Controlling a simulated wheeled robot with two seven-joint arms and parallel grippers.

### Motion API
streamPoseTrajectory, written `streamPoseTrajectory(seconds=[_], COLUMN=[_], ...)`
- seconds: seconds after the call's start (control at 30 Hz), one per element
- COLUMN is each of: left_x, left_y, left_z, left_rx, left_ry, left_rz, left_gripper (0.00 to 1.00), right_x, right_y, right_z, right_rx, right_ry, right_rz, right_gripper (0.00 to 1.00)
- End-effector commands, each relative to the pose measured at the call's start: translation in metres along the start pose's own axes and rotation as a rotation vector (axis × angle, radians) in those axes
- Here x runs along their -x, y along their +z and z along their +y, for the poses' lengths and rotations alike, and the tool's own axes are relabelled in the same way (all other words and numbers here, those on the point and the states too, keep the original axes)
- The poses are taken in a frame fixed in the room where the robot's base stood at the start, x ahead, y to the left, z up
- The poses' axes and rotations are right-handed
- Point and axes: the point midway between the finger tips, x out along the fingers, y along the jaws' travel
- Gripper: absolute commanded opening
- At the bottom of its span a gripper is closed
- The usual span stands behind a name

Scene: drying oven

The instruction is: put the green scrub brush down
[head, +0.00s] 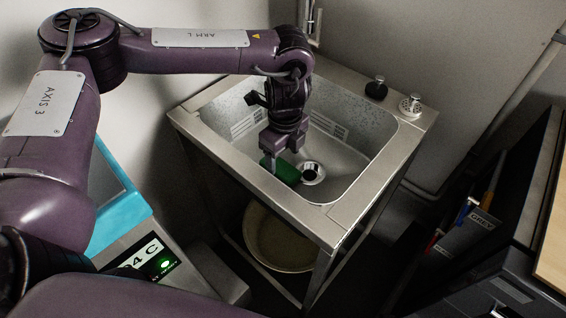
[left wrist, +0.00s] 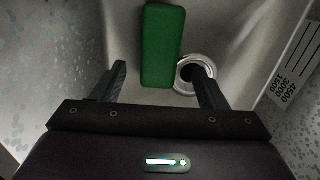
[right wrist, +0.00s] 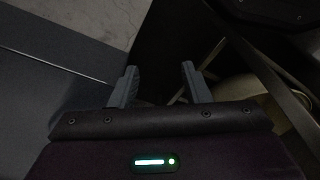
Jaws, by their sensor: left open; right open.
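The green scrub brush (head: 287,173) lies on the floor of the metal sink (head: 345,150), close to the round drain (head: 312,173). It also shows in the left wrist view (left wrist: 162,45) as a green block, ahead of my left fingers and left of the drain. My left gripper (head: 272,165) reaches down into the sink and is open, its fingers apart with nothing between them. In the head view it hides part of the brush. My right gripper (right wrist: 158,82) is open and empty; it shows only in the right wrist view.
A faucet (head: 312,25) stands behind the sink, with a black-capped fitting (head: 377,88) and a white one (head: 410,105) on the rim. The sink walls surround my left gripper. A round basin (head: 280,240) sits beneath. A dark cabinet (head: 500,260) stands at the right.

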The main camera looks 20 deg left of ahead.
Motion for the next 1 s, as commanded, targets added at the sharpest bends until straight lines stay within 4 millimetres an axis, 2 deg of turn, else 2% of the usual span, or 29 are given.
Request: streamPoseTrajectory(seconds=[0.03, 0.13, 0.3, 0.53, 1.0], left_x=[0.015, 0.037, 0.062, 0.071, 0.071], left_y=[0.0, 0.0, 0.0, 0.0, 0.0], left_z=[-0.001, -0.001, -0.001, 0.0, 0.0], left_rx=[0.0, -0.001, -0.001, 0.0, 0.0], left_ry=[-0.004, -0.003, -0.002, 0.0, 0.001], left_rz=[0.001, 0.0, -0.001, 0.0, 0.0], left_gripper=[0.67, 0.67, 0.67, 0.67, 0.67], right_x=[-0.002, -0.009, -0.025, -0.035, -0.035], right_y=[0.001, 0.004, 0.014, 0.019, 0.019], right_z=[0.0, 0.001, 0.004, 0.006, 0.006], right_rx=[-0.001, -0.005, -0.012, -0.016, -0.016], right_ry=[0.0, 0.002, 0.007, 0.011, 0.01], right_rz=[0.001, 0.003, 0.009, 0.015, 0.015], right_gripper=[0.43, 0.43, 0.43, 0.43, 0.43])
